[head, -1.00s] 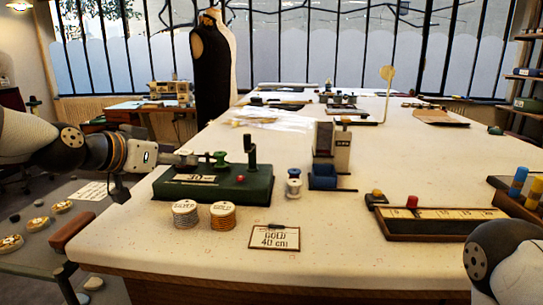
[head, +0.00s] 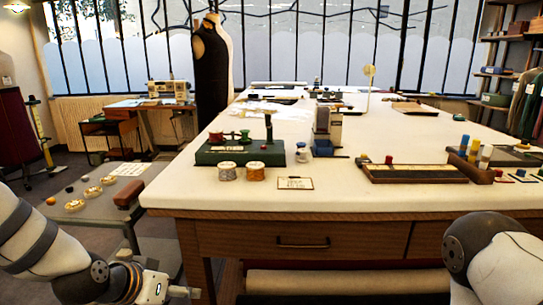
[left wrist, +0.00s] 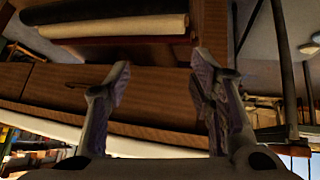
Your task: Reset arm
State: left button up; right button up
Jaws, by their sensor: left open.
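My left arm is low at the bottom left of the head view, below the level of the tabletop. Its gripper (head: 184,292) is beside the front of the wooden table (head: 245,235) and apart from it. In the left wrist view the two fingers of the gripper (left wrist: 162,72) are spread, with nothing between them. Behind them that view shows the drawer front and rolls of cloth, turned over. My right arm shows only as a rounded link at the bottom right of the head view. Its gripper is out of view.
On the table stand a green winding device (head: 240,152), two thread spools (head: 227,171), a small card (head: 294,183) and a wooden ruler tray (head: 413,174). A grey side table (head: 105,215) with small dishes is at left. Fabric rolls (head: 340,283) lie under the drawers.

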pick_arm(q)
jog(key=s+f+n+g+y, duration=0.1)
jog(key=s+f+g, duration=0.2)
jog(key=s+f, duration=0.65)
jog(key=s+f+n+g+y, duration=0.15)
jog(key=s+f, duration=0.45)
jog(key=s, duration=0.7)
jog(key=s+a+f+g, duration=0.1)
jog(key=s+g, duration=0.1)
jog(key=s, duration=0.6)
jog(key=s+a+f+g, duration=0.1)
jog(key=s+a+g, duration=0.1)
jog(key=s, duration=0.6)
jog(key=shift+a+y, duration=0.25)
jog(key=shift+y, duration=0.2)
